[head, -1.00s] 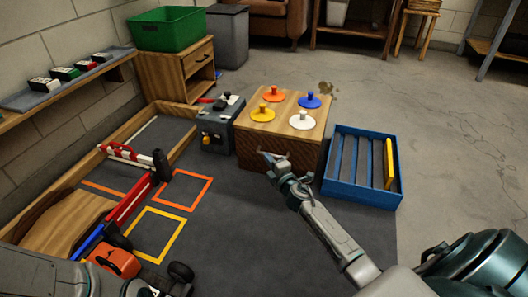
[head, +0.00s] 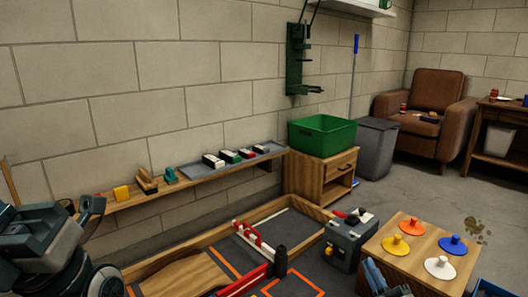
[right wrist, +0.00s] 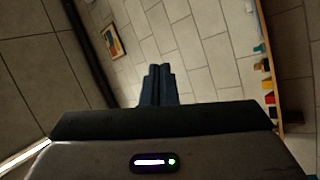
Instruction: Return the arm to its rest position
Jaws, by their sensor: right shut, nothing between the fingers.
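My right gripper (head: 376,272) shows at the lower edge of the head view, in front of the wooden box (head: 420,252). Its blue fingers also show in the right wrist view (right wrist: 157,86), pressed together with nothing between them. That view faces the block wall. My left arm comes in at the left edge of the head view, and its gripper does not show.
Knobs of orange, yellow, blue and white stand on the wooden box. A grey toolbox (head: 349,240) stands beside it. A wooden-bordered track area (head: 190,262) lies at the lower middle. A wall shelf (head: 215,170) holds small blocks. A green bin (head: 322,135) sits on a cabinet.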

